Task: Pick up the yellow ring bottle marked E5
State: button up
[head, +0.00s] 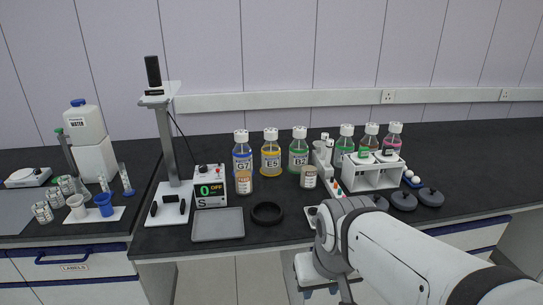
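The yellow ring bottle marked E5 (271,157) stands upright on the black bench in the head view. It is clear with a white cap, a yellow ring and a yellow label. It stands between the blue ring bottle marked G7 (242,158) and the green ring bottle, whose label seems to read B2 (299,153). My arm comes in from the lower right, and its end bends down in front of the bench. My gripper (318,291) is at the bottom edge, well below and nearer than E5. Its fingers cannot be made out.
A small amber-labelled jar (244,182) stands in front of G7, and another jar (308,177) in front of B2. A white rack (374,178) with bottles behind it stands right. A black ring (267,213) and grey tray (218,224) lie near the front edge. The stirrer (210,187) stands left.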

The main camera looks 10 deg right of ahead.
aim_at(270, 152)
jog(key=k, duration=0.3)
jog(key=u, duration=0.65)
jog(key=i, duration=1.15)
jog(key=z, duration=0.45)
jog(key=i, duration=0.5)
jog(key=z, duration=0.6)
